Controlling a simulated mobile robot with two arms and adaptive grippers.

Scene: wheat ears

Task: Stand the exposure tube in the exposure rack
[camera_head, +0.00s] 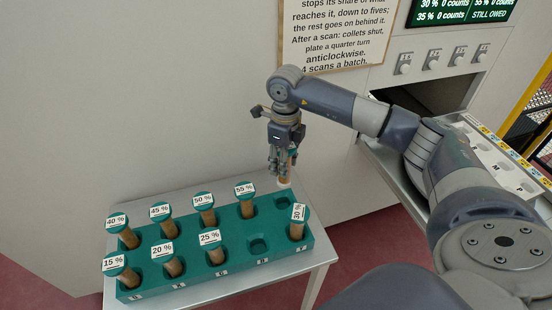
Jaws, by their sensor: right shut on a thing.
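My right gripper (278,170) points down above the back right end of the green exposure rack (215,272). It is shut on a tube (284,182), whose brownish lower part and pale end show below and beside the fingers. The tube's upper part and any label are hidden by the gripper. The tube's lower end is near the empty back right hole (281,203); I cannot tell the exact gap. Another empty hole (258,246) is in the front row, between the 25 % tube (213,252) and the 30 % tube (296,231). My left gripper is out of view.
Several labelled tubes stand in the rack, including the 55 % tube (246,209) beside the back empty hole. The rack sits on a pale table (190,296). At the right is a machine with knobs (432,60), an opening and a pulled-out tray (520,185).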

